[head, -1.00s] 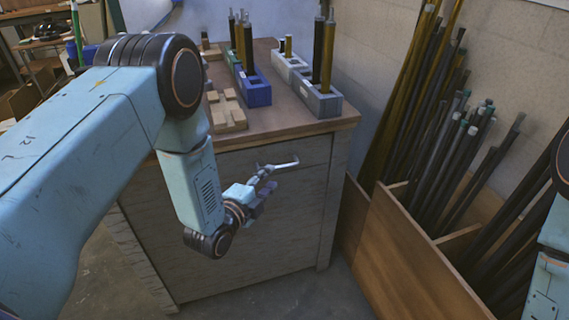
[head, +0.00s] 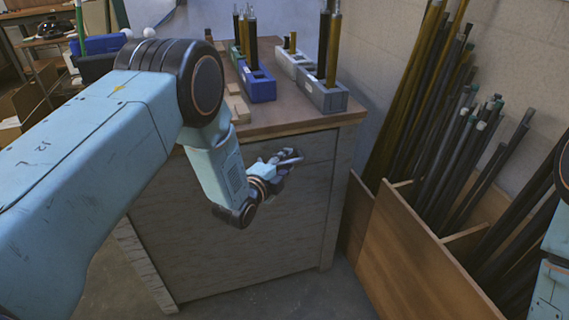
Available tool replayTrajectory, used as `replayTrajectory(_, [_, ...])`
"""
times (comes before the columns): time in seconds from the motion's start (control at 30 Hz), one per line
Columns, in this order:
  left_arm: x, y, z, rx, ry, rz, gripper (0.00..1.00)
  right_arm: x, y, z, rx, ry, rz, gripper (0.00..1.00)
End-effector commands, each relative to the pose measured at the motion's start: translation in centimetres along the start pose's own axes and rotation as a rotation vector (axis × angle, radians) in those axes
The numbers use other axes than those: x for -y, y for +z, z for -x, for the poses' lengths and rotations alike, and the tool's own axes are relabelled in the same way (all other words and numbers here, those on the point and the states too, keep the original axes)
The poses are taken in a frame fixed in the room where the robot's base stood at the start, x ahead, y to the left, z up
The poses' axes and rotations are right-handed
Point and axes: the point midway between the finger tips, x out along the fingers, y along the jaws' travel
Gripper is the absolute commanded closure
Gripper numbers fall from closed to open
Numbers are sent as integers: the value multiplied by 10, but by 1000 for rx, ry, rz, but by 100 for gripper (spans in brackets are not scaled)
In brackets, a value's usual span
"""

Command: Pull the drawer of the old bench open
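The old bench (head: 240,250) stands in the middle with a brown top and worn grey wooden sides. Its drawer front (head: 318,148) lies just under the top and looks flush with the bench. A pale bar handle (head: 291,161) shows on the drawer front, partly hidden by my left gripper. My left gripper (head: 284,161) is at the handle, its fingers overlapping it in the picture. The fingers are small and dark, so I cannot tell whether they are closed round the bar. My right arm shows only at the right edge; its gripper is out of view.
On the bench top are a blue block (head: 258,86) and a grey block (head: 324,95) holding upright rods. A wooden bin (head: 405,250) with many dark rods stands close at the right. Bare floor (head: 290,296) lies before the bench.

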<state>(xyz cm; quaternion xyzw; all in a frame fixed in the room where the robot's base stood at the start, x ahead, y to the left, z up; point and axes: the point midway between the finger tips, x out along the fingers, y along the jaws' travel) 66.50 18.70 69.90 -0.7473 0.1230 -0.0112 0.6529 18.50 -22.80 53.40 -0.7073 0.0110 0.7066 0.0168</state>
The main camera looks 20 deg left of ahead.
Motion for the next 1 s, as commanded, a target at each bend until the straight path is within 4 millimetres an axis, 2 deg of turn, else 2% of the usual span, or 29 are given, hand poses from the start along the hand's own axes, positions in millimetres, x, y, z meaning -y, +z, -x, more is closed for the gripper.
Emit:
replayTrajectory(0.03, [0,0,0,0,0,0,67,0,0,0,0,0,0,60])
replayTrajectory(0.43, [0,0,1,0,0,0,100,0,0,0,0,0,0,60])
replayTrajectory(1.0, [0,0,1,1,0,0,100,0,0,0,0,0,0,60])
